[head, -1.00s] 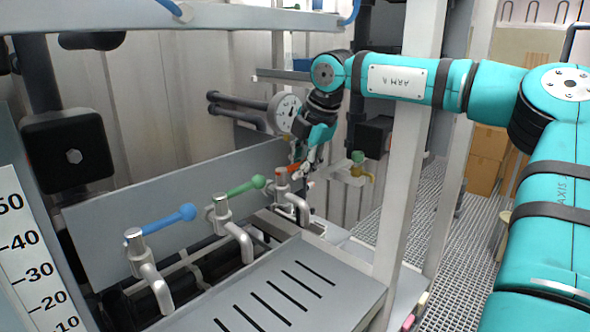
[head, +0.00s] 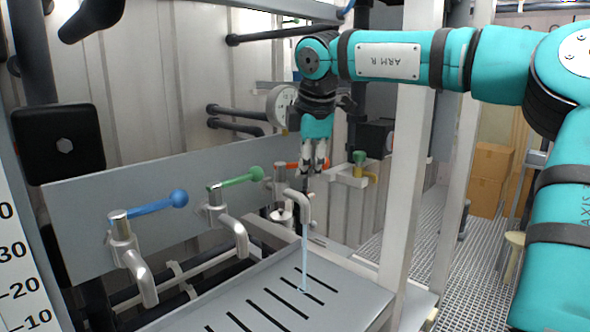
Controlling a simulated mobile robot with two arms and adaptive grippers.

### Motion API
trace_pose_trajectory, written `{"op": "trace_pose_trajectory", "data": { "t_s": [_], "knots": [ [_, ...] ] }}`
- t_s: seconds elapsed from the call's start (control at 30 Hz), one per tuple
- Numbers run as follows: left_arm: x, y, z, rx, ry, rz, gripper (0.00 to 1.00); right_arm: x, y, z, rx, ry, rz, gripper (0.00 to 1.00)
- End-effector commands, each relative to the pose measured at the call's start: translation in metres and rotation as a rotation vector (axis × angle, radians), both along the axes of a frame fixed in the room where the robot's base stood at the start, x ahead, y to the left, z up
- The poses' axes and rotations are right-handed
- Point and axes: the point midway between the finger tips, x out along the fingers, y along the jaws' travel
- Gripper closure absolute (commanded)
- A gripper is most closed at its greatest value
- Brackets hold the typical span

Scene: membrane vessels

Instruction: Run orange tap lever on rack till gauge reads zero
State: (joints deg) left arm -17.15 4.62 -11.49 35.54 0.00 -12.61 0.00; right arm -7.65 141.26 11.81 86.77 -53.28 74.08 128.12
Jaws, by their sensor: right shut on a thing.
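The orange tap lever (head: 292,165) is on the rearmost tap (head: 283,180) of the rack's grey panel (head: 75,205). My right gripper (head: 312,172) is shut on the orange lever, and its fingers hide the lever's end. A thin stream of water (head: 304,240) falls from this tap's spout (head: 300,203) onto the slotted tray (head: 350,300). The round white gauge (head: 279,104) is behind my right wrist, which hides part of its dial; I cannot read its needle. My left gripper is not in view.
A tap with a blue lever (head: 155,206) and one with a green lever (head: 237,179) stand nearer on the same panel, with no water at their spouts. A small yellow and green valve (head: 360,167) is right of my gripper. A white upright post (head: 408,170) stands close to my right arm.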

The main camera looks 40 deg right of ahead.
Motion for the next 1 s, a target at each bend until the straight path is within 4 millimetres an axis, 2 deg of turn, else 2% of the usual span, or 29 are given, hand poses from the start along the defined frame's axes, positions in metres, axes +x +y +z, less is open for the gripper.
{"op": "trace_pose_trajectory", "data": {
  "t_s": [0.03,0.17,0.43,0.7,0.97,1.0],
  "knots": [
    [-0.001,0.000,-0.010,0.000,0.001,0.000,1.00,-0.001,0.001,0.000,-0.008,-0.012,-0.036,1.00],
    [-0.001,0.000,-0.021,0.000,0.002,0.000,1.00,-0.005,0.004,0.001,-0.008,-0.013,-0.137,1.00],
    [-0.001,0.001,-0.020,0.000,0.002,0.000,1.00,-0.012,0.010,0.005,-0.003,-0.010,-0.300,1.00],
    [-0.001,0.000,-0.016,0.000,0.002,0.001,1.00,-0.021,0.023,0.006,-0.003,-0.008,-0.612,1.00],
    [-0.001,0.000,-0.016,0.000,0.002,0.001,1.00,-0.023,0.024,0.006,-0.004,-0.013,-0.665,1.00],
    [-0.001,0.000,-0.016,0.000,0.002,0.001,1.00,-0.023,0.024,0.006,-0.004,-0.013,-0.664,0.91]
  ]
}}
